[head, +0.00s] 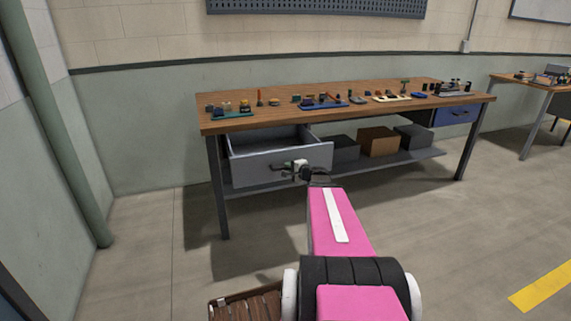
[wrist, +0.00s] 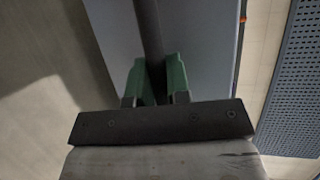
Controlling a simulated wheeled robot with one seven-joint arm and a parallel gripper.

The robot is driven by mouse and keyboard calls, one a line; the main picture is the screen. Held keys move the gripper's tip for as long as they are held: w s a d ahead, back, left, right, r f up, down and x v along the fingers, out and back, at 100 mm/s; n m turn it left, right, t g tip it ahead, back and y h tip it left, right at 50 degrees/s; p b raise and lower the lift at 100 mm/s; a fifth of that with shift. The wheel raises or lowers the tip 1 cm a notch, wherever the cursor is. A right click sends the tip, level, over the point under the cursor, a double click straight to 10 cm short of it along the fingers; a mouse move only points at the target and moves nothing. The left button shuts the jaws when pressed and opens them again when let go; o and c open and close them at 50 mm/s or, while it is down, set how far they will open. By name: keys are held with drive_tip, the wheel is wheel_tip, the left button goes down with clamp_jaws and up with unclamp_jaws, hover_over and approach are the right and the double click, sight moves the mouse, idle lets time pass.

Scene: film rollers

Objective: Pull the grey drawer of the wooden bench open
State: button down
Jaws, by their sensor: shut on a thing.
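The wooden bench (head: 320,97) stands against the wall with a brown top and dark metal legs. Its grey drawer (head: 250,166) at the left end is pulled out, and its open inside shows in the head view. My gripper (head: 290,170) is at the drawer's front face. In the wrist view, the green fingertips (wrist: 161,80) of my gripper are closed on the dark bar handle (wrist: 149,35) of the drawer. The grey drawer front (wrist: 195,50) fills the area behind the fingers. The handle's grasped part is hidden between the fingers.
Small tools and parts lie along the bench top. A lower shelf (head: 415,158) holds several boxes, one of them brown (head: 379,141). A blue drawer (head: 456,114) is at the bench's right end. A wooden slatted thing (head: 245,305) lies at the bottom. Open floor lies at right.

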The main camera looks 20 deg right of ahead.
drive_tip(key=shift+s, duration=1.25)
drive_tip(key=c, duration=1.1)
unclamp_jaws()
drive_tip(key=v, duration=1)
drive_tip(key=shift+s+d, duration=0.2)
drive_tip(key=shift+s, duration=0.15)
